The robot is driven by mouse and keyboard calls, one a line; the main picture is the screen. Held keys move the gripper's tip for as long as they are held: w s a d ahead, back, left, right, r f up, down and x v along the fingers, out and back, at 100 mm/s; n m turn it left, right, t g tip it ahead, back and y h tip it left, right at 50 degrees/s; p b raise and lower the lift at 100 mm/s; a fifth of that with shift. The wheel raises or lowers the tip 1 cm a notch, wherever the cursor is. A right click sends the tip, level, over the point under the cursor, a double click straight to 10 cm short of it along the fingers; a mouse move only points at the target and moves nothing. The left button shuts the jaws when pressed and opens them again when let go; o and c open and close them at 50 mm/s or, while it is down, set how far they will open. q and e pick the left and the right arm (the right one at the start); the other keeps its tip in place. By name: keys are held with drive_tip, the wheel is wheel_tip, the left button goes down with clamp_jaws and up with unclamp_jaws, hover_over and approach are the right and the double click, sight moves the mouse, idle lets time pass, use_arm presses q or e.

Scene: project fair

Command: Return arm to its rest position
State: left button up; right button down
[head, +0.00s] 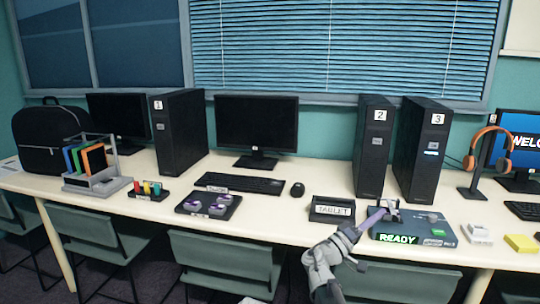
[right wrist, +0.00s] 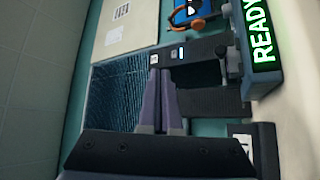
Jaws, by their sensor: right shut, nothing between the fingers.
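My right gripper (head: 376,216) reaches up from the bottom of the head view over the table's front edge. Its purple fingers are shut with nothing between them. In the right wrist view the two fingers (right wrist: 160,80) lie side by side and empty. In the head view the fingertips overlap the left back part of a dark blue device (head: 430,229) with a lit green READY sign (head: 398,239); I cannot tell whether they touch it. The sign also shows at the right of the right wrist view (right wrist: 260,35). My left gripper is not in view.
A TABLET stand (head: 332,209) is just left of the gripper. Computer towers (head: 373,147) numbered 2 and 3 (head: 422,150) stand behind the device. Orange headphones (head: 490,140) hang on a stand to the right. Chairs (head: 222,262) stand along the table's front edge.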

drive_tip(key=s+a+f+g+y, duration=0.3)
drive_tip(key=s+f+y, duration=0.2)
drive_tip(key=f, duration=0.5)
drive_tip(key=s+a+f+g+y, duration=0.35)
drive_tip(key=s+f, duration=0.25)
drive_tip(key=f, duration=0.4)
drive_tip(key=s+a+f+n+g+y, duration=0.2)
drive_tip(key=s+a+f+y, duration=0.3)
drive_tip(key=s+a, duration=0.3)
drive_tip(key=s+a+f+n+g+y, duration=0.2)
drive_tip(key=s+a+f+y, duration=0.35)
drive_tip(key=a, duration=0.45)
wheel_tip(320, 180, up, 34)
drive_tip(key=p, duration=3.3)
drive_tip(key=shift+s+f, duration=0.2)
drive_tip(key=shift+d+t, duration=0.1)
drive_tip(key=shift+t, duration=0.15)
